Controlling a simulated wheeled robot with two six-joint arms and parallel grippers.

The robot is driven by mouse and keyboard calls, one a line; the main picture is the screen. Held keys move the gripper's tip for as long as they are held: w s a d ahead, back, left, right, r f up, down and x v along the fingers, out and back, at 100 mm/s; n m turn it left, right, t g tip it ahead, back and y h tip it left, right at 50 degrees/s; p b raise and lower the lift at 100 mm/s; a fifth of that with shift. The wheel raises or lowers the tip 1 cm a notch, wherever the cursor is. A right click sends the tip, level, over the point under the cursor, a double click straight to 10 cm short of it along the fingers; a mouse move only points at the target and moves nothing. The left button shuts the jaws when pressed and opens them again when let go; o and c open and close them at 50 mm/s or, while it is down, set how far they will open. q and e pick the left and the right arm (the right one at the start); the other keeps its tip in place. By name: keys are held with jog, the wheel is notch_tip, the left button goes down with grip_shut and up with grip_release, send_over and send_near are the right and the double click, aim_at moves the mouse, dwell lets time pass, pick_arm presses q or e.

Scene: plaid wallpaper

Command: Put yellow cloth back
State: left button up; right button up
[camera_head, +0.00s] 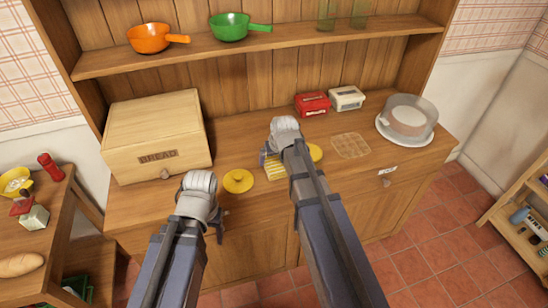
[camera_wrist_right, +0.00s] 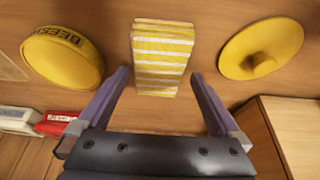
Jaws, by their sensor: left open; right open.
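A yellow-and-white striped cloth (camera_wrist_right: 162,58) lies folded on the wooden counter. In the head view the cloth (camera_head: 277,172) is partly hidden by my right arm and gripper. My right gripper (camera_head: 266,159) is over the counter at the cloth. In the right wrist view its open fingers (camera_wrist_right: 160,80) are to either side of the cloth's near end, with nothing held; I cannot tell if they touch it. My left gripper (camera_head: 219,232) is at the counter's front edge, left of the cloth, open and mostly hidden behind its wrist.
A yellow knobbed lid (camera_head: 238,181) lies left of the cloth, a yellow round tin (camera_wrist_right: 65,55) right of it in the head view. A bread box (camera_head: 157,136) stands at the left. Red (camera_head: 313,104) and white (camera_head: 346,98) boxes and a covered dish (camera_head: 408,118) are at the right.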

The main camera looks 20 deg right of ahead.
jog(key=p+v, duration=0.8)
jog(key=v, duration=0.2)
jog(key=s+a+f+n+g, duration=0.1)
jog(key=s+a+g, duration=0.1)
jog(key=s+a, duration=0.4)
jog(key=s+a+n+g+h, duration=0.1)
jog(key=s+a+n+g, duration=0.1)
jog(key=s+a, duration=0.5)
jog(key=s+g, duration=0.1)
jog(key=s, duration=0.4)
jog(key=shift+s+a+f+h, duration=0.25)
jog(key=shift+s+f+h, duration=0.05)
jog(key=shift+s+f, duration=0.1)
